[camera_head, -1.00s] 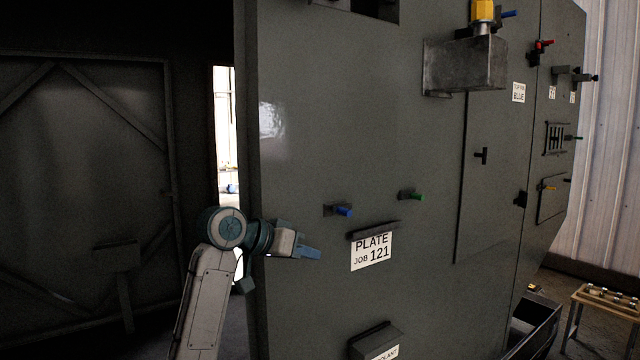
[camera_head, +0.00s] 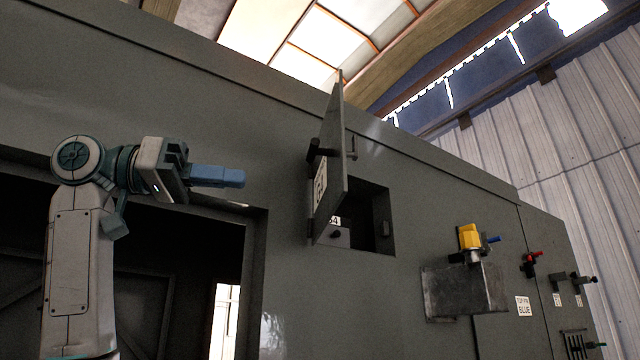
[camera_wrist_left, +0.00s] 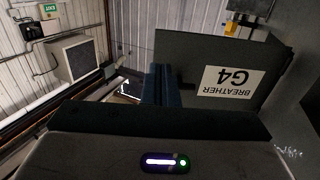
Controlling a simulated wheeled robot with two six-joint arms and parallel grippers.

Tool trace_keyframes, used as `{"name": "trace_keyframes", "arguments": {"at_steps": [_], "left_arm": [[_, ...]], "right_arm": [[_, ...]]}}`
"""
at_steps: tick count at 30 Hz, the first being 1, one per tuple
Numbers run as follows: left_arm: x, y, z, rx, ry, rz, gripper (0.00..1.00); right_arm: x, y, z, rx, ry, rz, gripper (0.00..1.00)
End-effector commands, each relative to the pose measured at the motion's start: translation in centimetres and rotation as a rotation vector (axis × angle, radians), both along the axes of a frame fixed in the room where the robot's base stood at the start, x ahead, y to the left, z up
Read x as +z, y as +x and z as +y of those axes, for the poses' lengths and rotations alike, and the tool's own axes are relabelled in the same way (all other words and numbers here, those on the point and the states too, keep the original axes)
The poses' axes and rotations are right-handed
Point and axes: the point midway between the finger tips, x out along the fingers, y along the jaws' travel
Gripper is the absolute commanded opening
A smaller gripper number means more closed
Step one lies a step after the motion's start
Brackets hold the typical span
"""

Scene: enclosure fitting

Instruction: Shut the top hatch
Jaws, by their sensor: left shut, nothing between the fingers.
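The top hatch (camera_head: 330,165) is a grey door standing open, swung out from the enclosure wall beside a square opening (camera_head: 372,222). A black handle sits on its face above a white label. In the left wrist view the hatch (camera_wrist_left: 178,52) shows behind the fingers, with an upside-down label reading BREATHER G4. My left gripper (camera_head: 240,178) is shut and empty, left of the hatch, its blue fingers pointing right towards it. In the head view a gap separates them. In the left wrist view the fingers (camera_wrist_left: 161,84) overlap the hatch. My right gripper is out of view.
A metal box with a yellow fitting (camera_head: 469,237) projects from the wall right of the opening. Red (camera_head: 531,258) and blue handles stick out further right. Below my left arm is a dark, wide opening. The wall between gripper and hatch is bare.

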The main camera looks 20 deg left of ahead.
Motion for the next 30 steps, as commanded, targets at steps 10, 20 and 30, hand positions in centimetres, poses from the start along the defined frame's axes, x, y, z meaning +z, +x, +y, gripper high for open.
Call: {"name": "trace_keyframes", "arguments": {"at_steps": [10, 20, 30], "left_arm": [[1.0, 0.6, -2.8, -0.013, 0.002, -0.009, 0.00], [1.1, 3.9, -9.1, -0.014, 0.001, -0.010, 0.00], [0.8, 5.5, -12.1, -0.010, 0.000, -0.010, 0.00]], "right_arm": [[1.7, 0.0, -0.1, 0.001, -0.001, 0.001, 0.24], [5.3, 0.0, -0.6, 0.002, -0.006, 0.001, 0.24], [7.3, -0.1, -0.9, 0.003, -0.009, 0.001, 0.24]]}}
